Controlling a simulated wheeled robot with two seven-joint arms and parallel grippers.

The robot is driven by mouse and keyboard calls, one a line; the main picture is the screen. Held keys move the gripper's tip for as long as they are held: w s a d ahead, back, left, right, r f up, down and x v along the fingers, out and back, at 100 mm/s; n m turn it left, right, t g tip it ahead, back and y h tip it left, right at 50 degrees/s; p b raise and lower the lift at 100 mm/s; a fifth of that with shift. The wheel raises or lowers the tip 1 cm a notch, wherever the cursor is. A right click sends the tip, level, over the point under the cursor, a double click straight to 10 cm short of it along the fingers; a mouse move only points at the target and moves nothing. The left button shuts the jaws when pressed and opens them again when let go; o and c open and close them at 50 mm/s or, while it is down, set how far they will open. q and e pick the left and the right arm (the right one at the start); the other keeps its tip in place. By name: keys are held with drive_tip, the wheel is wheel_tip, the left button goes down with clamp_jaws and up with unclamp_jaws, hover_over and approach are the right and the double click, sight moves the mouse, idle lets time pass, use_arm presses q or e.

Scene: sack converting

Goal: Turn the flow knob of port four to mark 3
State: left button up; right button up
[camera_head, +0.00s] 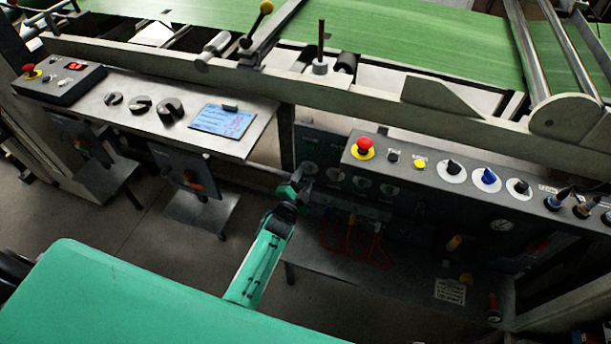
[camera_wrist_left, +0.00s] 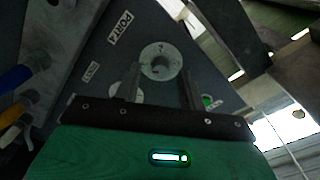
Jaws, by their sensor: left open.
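In the head view, my left gripper (camera_head: 304,181) is at the left end of a dark lower panel (camera_head: 322,150), where a row of small round dials sits in shadow. In the left wrist view, a round grey dial (camera_wrist_left: 161,60) with a small dark centre and marks on its rim shows ahead of the open fingers of my left gripper (camera_wrist_left: 161,82). The fingers stand on either side of it with nothing gripped; contact cannot be told. A PORT label (camera_wrist_left: 120,28) is beside the dial; its number is hard to read. My right gripper is not in view.
A sloped console above carries a red emergency button (camera_head: 364,147), a yellow button (camera_head: 419,164) and several knobs (camera_head: 486,178). Red hoses (camera_head: 352,240) hang below the panel. A blue sheet (camera_head: 224,120) lies on the left metal shelf.

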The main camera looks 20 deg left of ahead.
use_arm(q)
drive_tip(key=s+a, duration=0.1)
drive_tip(key=s, duration=1.1)
drive_tip(key=shift+s, duration=0.35)
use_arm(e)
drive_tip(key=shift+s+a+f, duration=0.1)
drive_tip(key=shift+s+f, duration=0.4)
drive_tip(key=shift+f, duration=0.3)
